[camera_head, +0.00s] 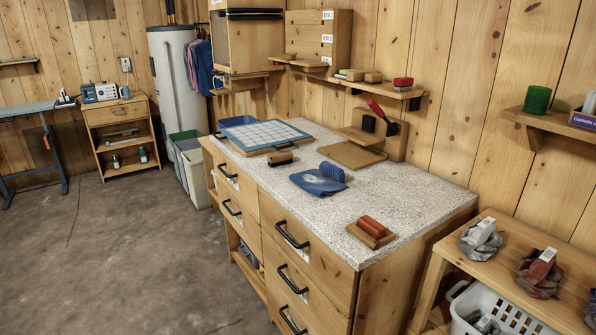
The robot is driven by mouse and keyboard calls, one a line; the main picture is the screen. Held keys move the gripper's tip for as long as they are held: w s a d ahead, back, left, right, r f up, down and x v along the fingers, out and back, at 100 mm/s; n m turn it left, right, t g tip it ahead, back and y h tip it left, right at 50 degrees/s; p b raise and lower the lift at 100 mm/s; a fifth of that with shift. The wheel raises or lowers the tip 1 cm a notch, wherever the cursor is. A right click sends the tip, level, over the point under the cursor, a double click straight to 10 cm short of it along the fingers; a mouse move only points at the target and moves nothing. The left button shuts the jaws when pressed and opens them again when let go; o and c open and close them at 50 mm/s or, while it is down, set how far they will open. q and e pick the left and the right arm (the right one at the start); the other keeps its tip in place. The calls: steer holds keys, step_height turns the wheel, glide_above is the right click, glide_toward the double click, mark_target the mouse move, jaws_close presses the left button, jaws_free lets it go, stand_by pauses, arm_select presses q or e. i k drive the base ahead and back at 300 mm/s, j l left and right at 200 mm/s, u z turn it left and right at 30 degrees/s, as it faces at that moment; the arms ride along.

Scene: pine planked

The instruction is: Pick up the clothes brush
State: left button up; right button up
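I cannot tell for certain which item is the clothes brush. A small brown block with a dark end (280,158) lies on the speckled counter (290,205) beside the white-gridded board and could be a brush. A red block (370,226) rests on a small wooden board (371,239) near the counter's front right corner. A ribbed blue item (332,171) sits on a folded blue cloth (312,185) in the middle of the counter. Neither of my grippers is in view.
A blue-edged gridded board (258,134) and a blue tray (243,121) lie at the counter's far end. A wooden stand with a red-handled tool (382,112) is at the wall. A bench (500,255) with crumpled bundles stands right. The floor (130,240) at left is open.

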mark_target(276, 159)
steer(key=i+j, duration=0.25)
steer(key=i+j+z, duration=0.1)
steer(key=i+j, duration=0.2)
steer(key=j, duration=0.15)
steer(key=i+j, duration=0.25)
steer(key=j, duration=0.15)
steer(key=i+j+z, duration=0.1)
steer(key=i+j, duration=0.15)
steer(key=j, duration=0.15)
steer(key=i+j, duration=0.25)
steer(key=j, duration=0.15)
steer(key=l+z, duration=0.05)
